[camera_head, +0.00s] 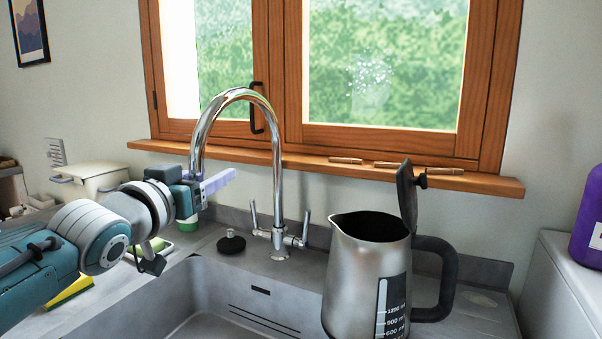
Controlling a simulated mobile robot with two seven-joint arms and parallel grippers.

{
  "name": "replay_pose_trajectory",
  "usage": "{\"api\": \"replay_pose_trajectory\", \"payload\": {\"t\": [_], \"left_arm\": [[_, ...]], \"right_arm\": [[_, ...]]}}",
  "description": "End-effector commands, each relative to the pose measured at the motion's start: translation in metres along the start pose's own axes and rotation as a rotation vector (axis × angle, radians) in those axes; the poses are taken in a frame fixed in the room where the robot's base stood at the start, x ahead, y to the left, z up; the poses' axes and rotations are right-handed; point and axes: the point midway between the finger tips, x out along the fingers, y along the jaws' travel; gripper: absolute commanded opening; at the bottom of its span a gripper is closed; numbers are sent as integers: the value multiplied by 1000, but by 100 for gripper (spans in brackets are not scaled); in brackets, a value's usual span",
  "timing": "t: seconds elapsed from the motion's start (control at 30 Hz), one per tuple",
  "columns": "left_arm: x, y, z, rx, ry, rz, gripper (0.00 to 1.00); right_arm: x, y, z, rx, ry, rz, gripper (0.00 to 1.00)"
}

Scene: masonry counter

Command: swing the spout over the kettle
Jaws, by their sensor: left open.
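The chrome spout (243,95) rises from the tap base (280,240) behind the sink and arches to the left, its free end hanging down at my left gripper. The steel kettle (366,275) stands at the right with its lid (407,198) raised, its dark opening facing up and a black handle on its right. The spout's end is well to the left of the kettle. My left gripper (215,183) is open, with its pale finger close to the lower end of the spout; I cannot tell if they touch. My right gripper is out of view.
The grey sink (190,275) lies in front of the tap, with a black plug (231,242) on its back ledge. Two tap levers (305,228) stand beside the column. A wooden sill (330,170) runs behind. A purple container (588,225) stands far right.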

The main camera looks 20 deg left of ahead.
Motion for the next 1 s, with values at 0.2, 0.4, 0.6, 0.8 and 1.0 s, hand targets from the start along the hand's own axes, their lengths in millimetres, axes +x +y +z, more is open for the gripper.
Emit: {"api": "replay_pose_trajectory", "payload": {"t": [0.2, 0.4, 0.6, 0.8, 1.0], "left_arm": [[0, 0, 0, 0, 0, 0, 38], [0, 0, 0, 0, 0, 0, 16], [0, 0, 0, 0, 0, 0, 0], [0, 0, 0, 0, 0, 0, 0], [0, 0, 0, 0, 0, 0, 0]], "right_arm": [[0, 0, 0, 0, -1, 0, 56], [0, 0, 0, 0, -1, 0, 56], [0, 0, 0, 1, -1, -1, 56], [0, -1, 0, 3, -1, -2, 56], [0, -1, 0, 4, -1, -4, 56]]}}
